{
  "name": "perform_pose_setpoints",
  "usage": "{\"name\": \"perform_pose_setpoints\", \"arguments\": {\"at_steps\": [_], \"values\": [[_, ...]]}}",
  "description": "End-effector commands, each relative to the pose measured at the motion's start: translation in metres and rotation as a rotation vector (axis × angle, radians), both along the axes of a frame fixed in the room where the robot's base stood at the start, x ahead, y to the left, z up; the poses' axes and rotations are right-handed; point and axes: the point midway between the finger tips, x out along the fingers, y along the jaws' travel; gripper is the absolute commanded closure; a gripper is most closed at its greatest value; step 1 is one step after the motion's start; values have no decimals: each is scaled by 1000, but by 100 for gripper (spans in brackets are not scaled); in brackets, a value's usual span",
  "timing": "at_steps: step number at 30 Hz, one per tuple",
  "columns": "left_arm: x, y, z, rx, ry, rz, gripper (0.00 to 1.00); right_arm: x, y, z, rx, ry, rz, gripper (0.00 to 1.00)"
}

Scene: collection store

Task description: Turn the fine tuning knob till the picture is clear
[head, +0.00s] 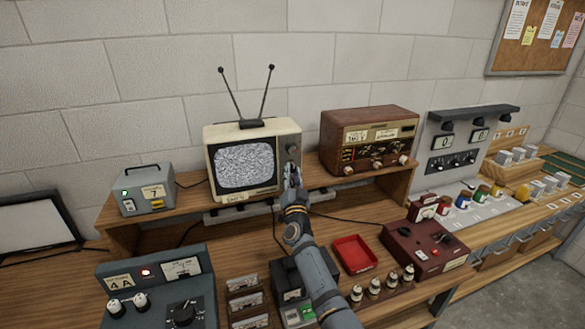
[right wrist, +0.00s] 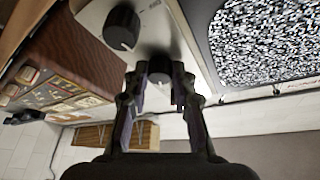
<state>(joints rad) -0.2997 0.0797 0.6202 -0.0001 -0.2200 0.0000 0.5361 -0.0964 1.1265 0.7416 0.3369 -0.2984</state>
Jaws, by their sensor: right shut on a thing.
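The old television (head: 213,140) stands on the wooden shelf with its antennas up. Its screen (head: 245,165) shows only grey snow, and the snow also fills the screen in the right wrist view (right wrist: 270,45). My right gripper (head: 291,176) is at the control strip right of the screen. In the right wrist view its fingers (right wrist: 158,82) are closed around a small dark knob, the fine tuning knob (right wrist: 160,66). A larger dark knob (right wrist: 122,28) sits apart from the fingers. In the head view the gripper hides the held knob. My left gripper is out of view.
A brown radio (head: 368,140) stands close right of the television. A grey box (head: 145,190) is on the left of the shelf. Below are a red tray (head: 354,254), a maroon box (head: 426,247) and a dark meter unit (head: 150,275). The wooden bench between them has some clear room.

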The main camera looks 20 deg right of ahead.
Motion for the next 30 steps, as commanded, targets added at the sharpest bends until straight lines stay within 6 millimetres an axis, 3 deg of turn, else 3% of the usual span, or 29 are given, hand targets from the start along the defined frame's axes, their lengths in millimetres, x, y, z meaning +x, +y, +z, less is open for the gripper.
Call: {"name": "perform_pose_setpoints", "arguments": {"at_steps": [5, 6, 11, 21, 30], "values": [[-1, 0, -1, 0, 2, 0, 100, 0, 0, 0, -1, -3, -1, 100], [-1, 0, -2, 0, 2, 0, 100, 0, 0, 0, -1, -3, -1, 74], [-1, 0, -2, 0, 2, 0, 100, 0, 0, 0, -2, -3, -1, 52], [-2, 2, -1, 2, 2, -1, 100, -4, 1, -3, -1, -1, 0, 52], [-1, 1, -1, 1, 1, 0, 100, -54, 12, -20, -1, 0, 0, 52]]}}
